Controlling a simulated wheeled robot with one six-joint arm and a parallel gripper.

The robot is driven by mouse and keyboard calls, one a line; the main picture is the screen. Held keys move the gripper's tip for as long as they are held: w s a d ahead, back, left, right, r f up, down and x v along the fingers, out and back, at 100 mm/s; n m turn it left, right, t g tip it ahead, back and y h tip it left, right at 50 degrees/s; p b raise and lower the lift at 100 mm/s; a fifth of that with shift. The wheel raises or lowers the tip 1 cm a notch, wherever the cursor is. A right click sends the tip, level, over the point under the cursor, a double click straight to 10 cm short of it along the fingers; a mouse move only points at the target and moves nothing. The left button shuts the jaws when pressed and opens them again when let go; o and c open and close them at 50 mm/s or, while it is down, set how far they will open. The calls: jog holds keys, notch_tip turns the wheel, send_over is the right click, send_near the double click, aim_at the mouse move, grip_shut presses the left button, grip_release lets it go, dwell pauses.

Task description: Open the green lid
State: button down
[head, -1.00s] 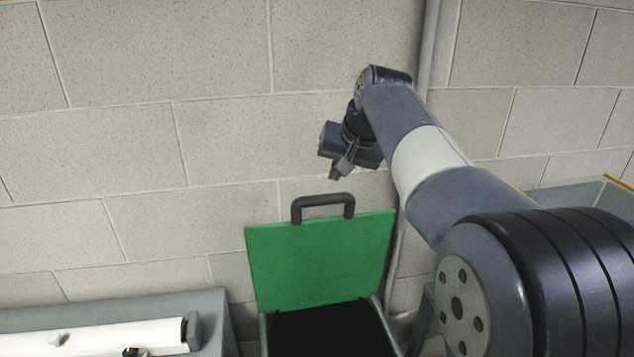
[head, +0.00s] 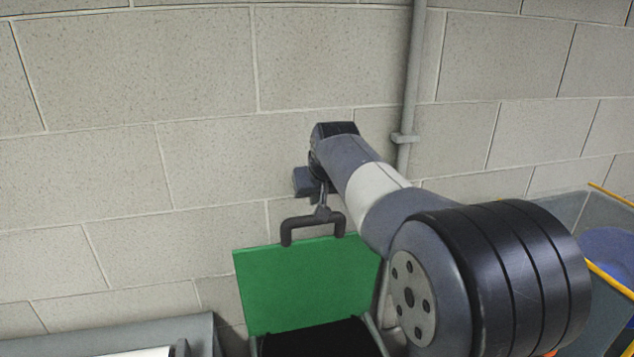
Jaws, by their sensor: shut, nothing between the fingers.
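The green lid (head: 308,284) stands raised, roughly upright, at the back of a bin with a dark inside (head: 318,340). A dark handle (head: 287,230) sits on the lid's top edge. My gripper (head: 322,212) is shut, with nothing between its fingers. Its fingertips show right at the top bar of the handle; I cannot tell whether they touch it or are just in front of or behind it. My arm comes in from the right and hides the lid's upper right corner.
A block wall stands close behind the lid, with a grey vertical pipe (head: 411,100) on it. A grey unit with a white roll (head: 140,352) is at lower left. A grey container (head: 570,208) with yellow edges and something blue inside is at right.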

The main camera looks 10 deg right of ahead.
jog(key=shift+s+f, duration=0.15)
jog(key=shift+s, duration=0.5)
jog(key=shift+s+f, duration=0.15)
jog(key=shift+s, duration=0.45)
jog(key=shift+f, duration=0.1)
jog(key=shift+s+f+b, duration=0.15)
jog(key=shift+s+b, duration=0.15)
jog(key=shift+b, duration=0.2)
jog(key=s+t+b, duration=0.2)
jog(key=s+b, duration=0.4)
jog(key=shift+f, duration=0.35)
jog(key=shift+s, duration=0.1)
